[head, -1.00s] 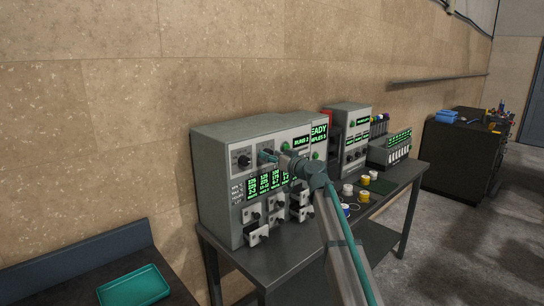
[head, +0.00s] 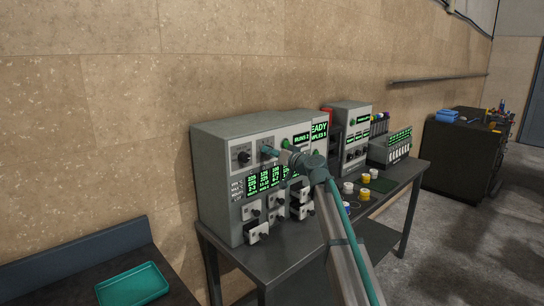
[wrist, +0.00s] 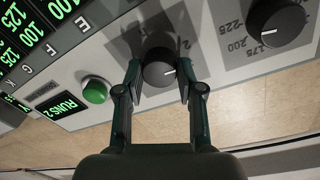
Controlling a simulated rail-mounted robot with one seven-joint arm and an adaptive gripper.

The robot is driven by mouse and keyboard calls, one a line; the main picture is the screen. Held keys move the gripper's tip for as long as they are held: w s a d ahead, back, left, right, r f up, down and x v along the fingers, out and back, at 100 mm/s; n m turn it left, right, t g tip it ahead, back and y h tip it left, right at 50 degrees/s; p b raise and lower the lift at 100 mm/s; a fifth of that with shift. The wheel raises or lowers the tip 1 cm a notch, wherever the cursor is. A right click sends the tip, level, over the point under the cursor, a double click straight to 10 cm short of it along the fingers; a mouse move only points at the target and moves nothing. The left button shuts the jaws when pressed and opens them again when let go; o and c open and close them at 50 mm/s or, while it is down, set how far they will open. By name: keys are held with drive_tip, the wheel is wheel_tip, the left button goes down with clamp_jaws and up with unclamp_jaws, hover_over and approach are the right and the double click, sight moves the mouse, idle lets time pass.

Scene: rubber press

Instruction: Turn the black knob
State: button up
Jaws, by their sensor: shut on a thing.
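The black knob (wrist: 158,68) with a white pointer line sits on the grey front panel of the machine (head: 215,165). In the wrist view, my gripper (wrist: 158,78) has one finger on each side of this knob and is shut on it. In the head view, my gripper (head: 268,151) reaches the upper part of the panel, and its fingers hide the knob there. A second black knob (wrist: 277,22) with a number scale is at the upper right of the wrist view, apart from my fingers. It also shows left of my gripper in the head view (head: 243,158).
A green button (wrist: 95,91) and a RUNS 2 display (wrist: 54,107) are beside the gripped knob. Several small drawers with black knobs (head: 258,232) stick out below. White and yellow containers (head: 365,194) stand on the table to the right. A teal tray (head: 133,287) is at lower left.

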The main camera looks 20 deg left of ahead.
drive_tip(key=m+b, duration=0.1)
drive_tip(key=m, duration=0.3)
drive_tip(key=shift+m, duration=0.4)
idle(0.4)
drive_tip(key=o, duration=1.1)
drive_tip(key=shift+o, duration=0.2)
drive_tip(key=v, duration=1.2)
drive_tip(key=shift+w+r, duration=0.1)
drive_tip(key=shift+c, duration=0.3)
